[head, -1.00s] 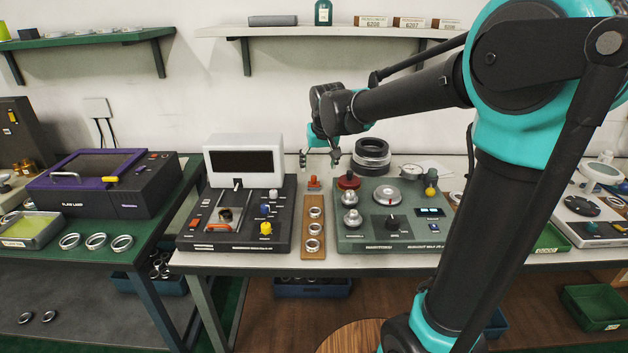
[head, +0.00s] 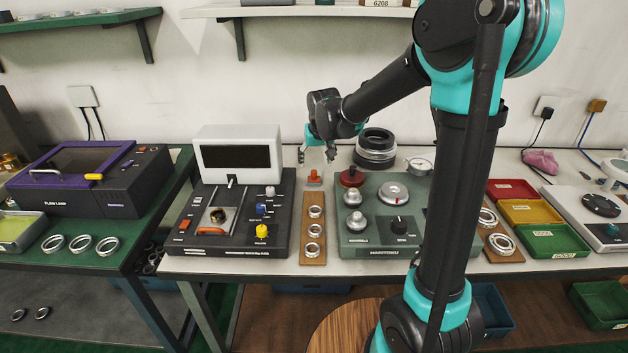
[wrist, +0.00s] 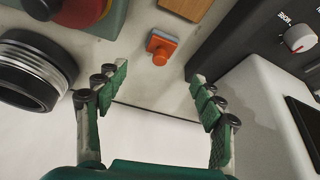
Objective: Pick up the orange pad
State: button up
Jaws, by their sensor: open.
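The orange pad (head: 313,178) is a small orange block with a round knob on top. It sits on the table between the dark tester and the green-grey machine, behind a wooden strip of rings. In the wrist view the orange pad (wrist: 161,46) lies beyond the fingertips, near the middle, on a thin blue-grey base. My gripper (head: 316,155) is open and empty above and slightly behind it. In the wrist view my gripper (wrist: 157,82) shows two green-padded fingers spread wide, with nothing between them.
The dark tester (head: 237,215) with a white display housing stands left of the pad. The green-grey machine (head: 385,240) with a red knob stands right. A stack of black and silver rings (head: 375,149) is behind that machine. The ring strip (head: 314,235) lies in front.

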aim_at(315, 172)
jog(key=shift+x, duration=4.6)
jog(key=shift+d, duration=0.1)
jog(key=c, duration=1.2)
